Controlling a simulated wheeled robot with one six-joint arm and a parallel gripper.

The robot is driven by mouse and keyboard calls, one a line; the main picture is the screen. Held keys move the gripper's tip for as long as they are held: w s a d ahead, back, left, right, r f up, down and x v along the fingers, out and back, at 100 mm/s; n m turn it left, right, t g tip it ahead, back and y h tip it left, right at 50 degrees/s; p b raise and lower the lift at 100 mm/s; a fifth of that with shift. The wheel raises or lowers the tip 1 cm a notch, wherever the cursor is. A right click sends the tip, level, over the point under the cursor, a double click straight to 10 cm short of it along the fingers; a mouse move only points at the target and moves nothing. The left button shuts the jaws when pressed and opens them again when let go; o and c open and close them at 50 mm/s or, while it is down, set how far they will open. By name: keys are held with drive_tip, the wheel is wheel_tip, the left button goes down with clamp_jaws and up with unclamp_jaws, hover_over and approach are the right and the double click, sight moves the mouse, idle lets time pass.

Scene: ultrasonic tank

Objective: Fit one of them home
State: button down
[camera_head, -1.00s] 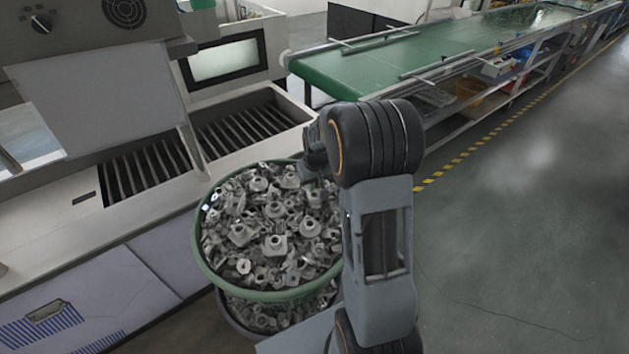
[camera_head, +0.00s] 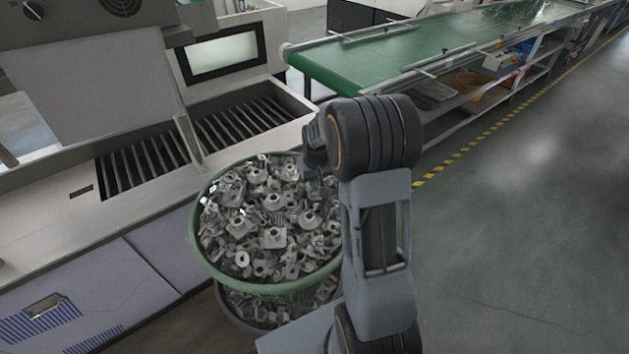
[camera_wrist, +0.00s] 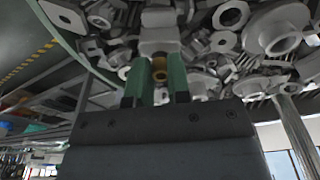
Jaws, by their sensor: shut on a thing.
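Many grey metal parts (camera_head: 274,238) fill a green basket (camera_head: 228,281) in front of the machine, in the head view. More grey metal parts (camera_wrist: 280,28) lie close behind and around the fingertips there. Most of the held part is hidden between the fingers, so its full shape cannot be told. In the head view my own arm hides the fingers.
A second container (camera_head: 243,318) with grey parts sits under the green basket. The machine's slatted tank (camera_head: 225,133) lies behind and left of it, with a raised panel (camera_head: 100,100). A green conveyor (camera_head: 400,62) stands at the back. The floor (camera_head: 530,230) at right is clear.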

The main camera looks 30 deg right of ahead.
drive_tip(key=shift+f+b, duration=0.45)
drive_tip(key=shift+f, duration=0.05)
idle(1.4)
drive_tip(key=c, duration=1)
unclamp_jaws()
drive_tip(key=shift+s, duration=0.1)
drive_tip(key=shift+r, duration=0.35)
wheel_tip(320, 180, up, 13)
drive_tip(key=s+b, duration=0.1)
drive_tip(key=shift+s, duration=0.3)
drive_tip(key=shift+r, duration=0.1)
drive_tip(key=s+a+t, duration=0.1)
drive_tip(key=s+a, duration=0.4)
drive_tip(key=s, duration=0.3)
drive_tip(key=s+a+t, duration=0.2)
drive_tip(key=s+a, duration=0.3)
drive_tip(key=s, duration=0.4)
drive_tip(key=shift+s+n, duration=0.15)
drive_tip(key=shift+n, duration=0.25)
